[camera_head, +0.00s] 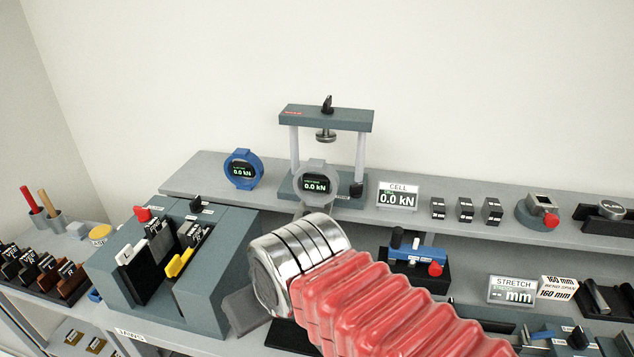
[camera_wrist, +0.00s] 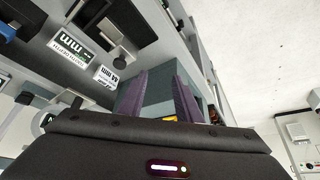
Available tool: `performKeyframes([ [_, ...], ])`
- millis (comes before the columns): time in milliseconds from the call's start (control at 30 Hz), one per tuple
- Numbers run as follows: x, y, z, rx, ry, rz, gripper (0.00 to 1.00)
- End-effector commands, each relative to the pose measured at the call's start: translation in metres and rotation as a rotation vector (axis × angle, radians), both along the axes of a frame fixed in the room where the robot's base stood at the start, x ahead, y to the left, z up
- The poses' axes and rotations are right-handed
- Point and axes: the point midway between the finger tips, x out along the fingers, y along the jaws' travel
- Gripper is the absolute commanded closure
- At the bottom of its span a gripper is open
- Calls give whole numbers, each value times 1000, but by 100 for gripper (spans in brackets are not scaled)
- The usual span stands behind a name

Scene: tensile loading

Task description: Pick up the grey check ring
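The grey check ring (camera_head: 316,182), with a dark face reading 0.0 kN, stands upright on the raised shelf, in front of the small load frame (camera_head: 326,119). Its lower edge is close to the silver end of my arm in the picture. A similar blue ring (camera_head: 243,168) stands to its left. My gripper (camera_wrist: 160,77) shows in the wrist view with its two dark purple fingers apart and nothing held between them. A grey-green block lies beyond the fingers. I cannot make out the grey ring in the wrist view. The fingertips are hidden in the head view.
A grey-green jaw rack (camera_head: 215,285) stands left of my arm. A CELL display (camera_head: 398,195) and several small dark blocks stand along the shelf to the right. A blue tool with a red knob (camera_head: 418,253) sits on the lower bench. The wall rises behind the shelf.

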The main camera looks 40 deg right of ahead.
Motion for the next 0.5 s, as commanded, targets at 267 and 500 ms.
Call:
performKeyframes([
  [267, 0, -1, 0, 0, 1, -4, 61],
  [500, 2, -27, -9, 3, 38, -84, 59],
])
